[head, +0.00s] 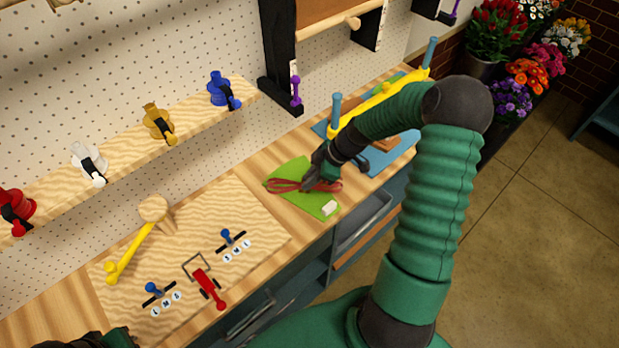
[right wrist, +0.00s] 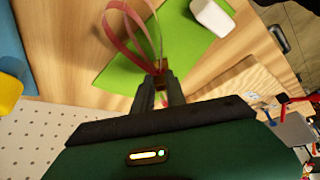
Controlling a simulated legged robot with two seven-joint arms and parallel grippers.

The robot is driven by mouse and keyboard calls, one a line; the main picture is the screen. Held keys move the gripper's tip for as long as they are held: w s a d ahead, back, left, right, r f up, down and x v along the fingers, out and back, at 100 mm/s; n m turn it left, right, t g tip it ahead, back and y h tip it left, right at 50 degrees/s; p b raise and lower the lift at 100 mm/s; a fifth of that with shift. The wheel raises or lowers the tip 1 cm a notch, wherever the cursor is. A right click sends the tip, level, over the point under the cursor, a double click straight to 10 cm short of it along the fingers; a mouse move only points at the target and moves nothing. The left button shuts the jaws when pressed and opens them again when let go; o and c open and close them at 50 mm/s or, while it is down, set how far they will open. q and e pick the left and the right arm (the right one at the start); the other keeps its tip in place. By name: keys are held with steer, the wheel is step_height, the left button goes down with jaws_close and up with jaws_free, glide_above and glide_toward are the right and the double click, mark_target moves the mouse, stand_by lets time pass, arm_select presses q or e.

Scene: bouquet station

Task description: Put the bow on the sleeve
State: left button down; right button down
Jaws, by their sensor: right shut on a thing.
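The red bow (head: 284,185) has long loops and is over a green mat (head: 296,171). My right gripper (head: 311,184) is shut on it. In the right wrist view, the bow's loops (right wrist: 123,19) rise from its knot between the fingertips (right wrist: 161,84), above the green mat (right wrist: 130,72). Whether the bow touches the mat, I cannot tell. My left gripper (head: 118,338) shows only in part at the bottom edge, and its fingers cannot be made out. I cannot pick out a sleeve for certain in either view.
A white block (head: 330,208) sits on the mat's near corner. Left of it is a wooden board (head: 215,215) with blue levers, a red clamp (head: 208,287) and a yellow-handled wooden tool (head: 153,208). A blue station with a yellow bar (head: 385,97) stands beyond my right arm.

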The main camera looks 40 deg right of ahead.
steer(key=shift+f, duration=0.1)
steer(key=c, duration=1.4)
jaws_free()
steer(key=shift+d, duration=0.15)
steer(key=shift+o, duration=0.2)
steer(key=shift+r, duration=0.25)
steer(key=v, duration=1.1)
steer(key=s+a+f+m+h, duration=0.1)
steer(key=s+a+m+h, duration=0.1)
steer(key=a, duration=0.9)
steer(key=s+a+f+m+g+h, duration=0.1)
steer(key=s+a+m, duration=0.4)
steer(key=a, duration=0.7)
steer(key=shift+f+m+g+h+b, duration=0.35)
steer(key=shift+m+h, duration=0.25)
steer(key=shift+m, duration=0.4)
